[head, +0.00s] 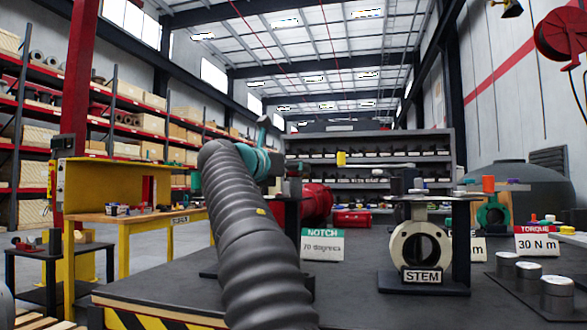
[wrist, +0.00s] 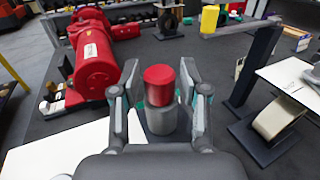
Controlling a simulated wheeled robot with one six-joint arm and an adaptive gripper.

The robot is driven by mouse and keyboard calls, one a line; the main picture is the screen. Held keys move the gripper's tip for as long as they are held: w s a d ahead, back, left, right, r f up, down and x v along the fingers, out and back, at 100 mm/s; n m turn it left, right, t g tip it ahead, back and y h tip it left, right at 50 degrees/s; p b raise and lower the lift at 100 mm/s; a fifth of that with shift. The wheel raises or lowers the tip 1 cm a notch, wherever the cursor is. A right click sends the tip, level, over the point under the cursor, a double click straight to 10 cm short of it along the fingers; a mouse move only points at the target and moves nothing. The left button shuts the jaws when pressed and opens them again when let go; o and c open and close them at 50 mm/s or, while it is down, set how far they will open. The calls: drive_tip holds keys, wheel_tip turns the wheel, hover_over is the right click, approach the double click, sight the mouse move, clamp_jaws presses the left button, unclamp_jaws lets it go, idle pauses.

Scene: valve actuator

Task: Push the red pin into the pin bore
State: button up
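In the wrist view, a red cylinder (wrist: 159,86), which looks like the red pin, stands upright on a grey round part (wrist: 161,119). I cannot tell whether the grey part belongs to it or is a separate holder. My gripper (wrist: 160,75) has one finger on each side of the red cylinder, close to it. I cannot tell whether the fingers touch it. In the head view my gripper (head: 264,145) is partly hidden by my arm, and no red pin shows clearly there. I cannot make out the pin bore in either view.
Nearby are a NOTCH card (head: 323,245), a TORQUE card (head: 538,242) and grey cylinders (head: 556,293). A large red cylindrical body (wrist: 95,60) lies left of my gripper, and a dark post (wrist: 255,68) stands to the right.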

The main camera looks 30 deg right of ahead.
drive_tip(key=shift+o, duration=0.2)
drive_tip(key=shift+a, duration=0.1)
drive_tip(key=v, duration=1.2)
idle(0.3)
